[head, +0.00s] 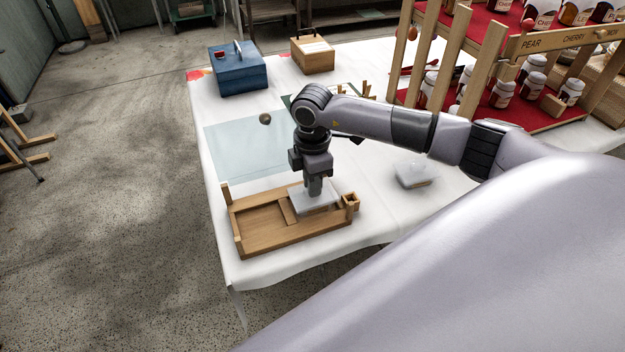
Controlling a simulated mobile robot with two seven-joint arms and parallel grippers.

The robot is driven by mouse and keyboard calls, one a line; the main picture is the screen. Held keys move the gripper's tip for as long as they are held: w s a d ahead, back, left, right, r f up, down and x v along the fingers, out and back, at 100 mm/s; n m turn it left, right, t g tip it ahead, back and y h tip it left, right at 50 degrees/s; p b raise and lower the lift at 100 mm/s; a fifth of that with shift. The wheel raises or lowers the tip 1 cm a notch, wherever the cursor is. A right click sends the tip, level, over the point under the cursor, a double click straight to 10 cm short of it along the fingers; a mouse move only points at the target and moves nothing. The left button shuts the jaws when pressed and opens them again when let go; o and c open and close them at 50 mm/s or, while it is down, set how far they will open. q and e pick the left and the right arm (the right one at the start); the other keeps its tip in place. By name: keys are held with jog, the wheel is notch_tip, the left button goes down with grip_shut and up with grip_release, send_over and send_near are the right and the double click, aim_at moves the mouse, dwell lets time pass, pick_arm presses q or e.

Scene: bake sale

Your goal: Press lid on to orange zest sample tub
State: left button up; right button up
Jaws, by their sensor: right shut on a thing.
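My right gripper (315,187) points down over the right part of a wooden tray on the white-covered table. It is shut at a pale, translucent rectangular piece (327,203), which looks like the lid. I cannot tell whether a tub is under this piece or whether it is seated, because the gripper and the angle hide it. A second pale, clear box (415,180) stands on the cloth to the right; its label is too small to read. My left gripper is out of view.
The wooden tray (262,238) has a divider and a small square holder (350,201) at its right end. A glass-like sheet (245,152) lies behind it. A blue box (238,76), a wooden box (312,58) and a jar rack (470,50) stand farther back.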

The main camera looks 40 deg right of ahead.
jog(key=o, duration=0.8)
jog(key=shift+r+p, duration=2.15)
jog(key=shift+r, duration=0.4)
